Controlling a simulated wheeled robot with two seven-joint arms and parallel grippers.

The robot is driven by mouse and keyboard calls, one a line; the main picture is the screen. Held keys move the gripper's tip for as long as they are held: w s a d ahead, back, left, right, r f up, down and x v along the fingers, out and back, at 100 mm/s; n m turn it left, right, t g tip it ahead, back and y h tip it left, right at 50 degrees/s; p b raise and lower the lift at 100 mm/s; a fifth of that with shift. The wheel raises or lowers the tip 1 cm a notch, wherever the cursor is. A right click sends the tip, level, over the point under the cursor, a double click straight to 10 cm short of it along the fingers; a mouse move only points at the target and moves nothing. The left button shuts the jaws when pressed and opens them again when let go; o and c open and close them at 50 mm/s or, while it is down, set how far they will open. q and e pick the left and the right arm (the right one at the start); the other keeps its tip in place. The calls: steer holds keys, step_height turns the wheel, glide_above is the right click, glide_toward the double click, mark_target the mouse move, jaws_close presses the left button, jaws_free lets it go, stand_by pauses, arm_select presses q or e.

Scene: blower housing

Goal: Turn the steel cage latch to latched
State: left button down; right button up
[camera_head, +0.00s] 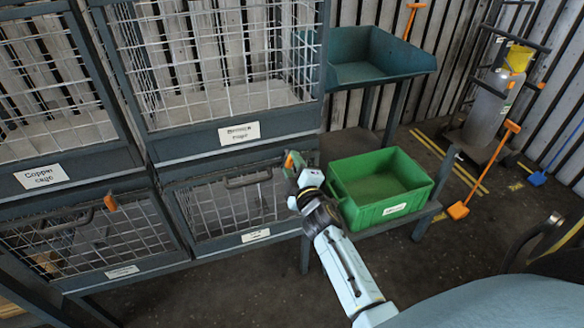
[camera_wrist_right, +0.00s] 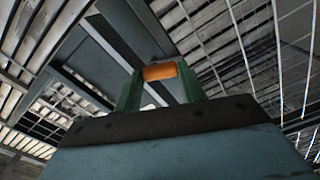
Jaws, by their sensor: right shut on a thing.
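An orange latch handle (camera_wrist_right: 160,72) sits between the two green fingers of my right gripper (camera_wrist_right: 160,88) in the right wrist view, and the fingers are shut on it. In the head view my right gripper (camera_head: 292,162) is at the upper right corner of the lower right mesh cage (camera_head: 235,205). A bit of orange (camera_head: 288,160) shows there beside the green fingers. The label (camera_head: 255,235) on this cage is too small to read. The latch's exact angle is hard to tell. My left gripper is not in view.
A second orange latch (camera_head: 110,202) is on the lower left cage (camera_head: 100,240). A green crate (camera_head: 410,208) stands on a low bench just right of my right gripper. A teal tray (camera_head: 385,62) is behind it. Open floor (camera_head: 350,285) lies in front.

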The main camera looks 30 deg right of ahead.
steer(key=shift+f+n, duration=0.1)
steer(key=shift+n, duration=0.7)
steer(key=shift+d+n, duration=0.1)
steer(key=shift+n, duration=0.9)
steer(key=shift+n+b, duration=0.3)
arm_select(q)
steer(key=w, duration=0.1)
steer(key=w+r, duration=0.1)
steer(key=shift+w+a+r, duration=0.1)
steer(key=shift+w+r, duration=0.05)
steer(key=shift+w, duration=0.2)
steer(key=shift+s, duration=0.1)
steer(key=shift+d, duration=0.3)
arm_select(e)
steer(key=shift+n, duration=0.3)
steer(key=o, duration=0.9)
steer(key=shift+s, duration=0.1)
steer(key=shift+c, duration=0.2)
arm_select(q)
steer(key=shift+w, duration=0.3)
arm_select(e)
steer(key=shift+o, duration=0.6)
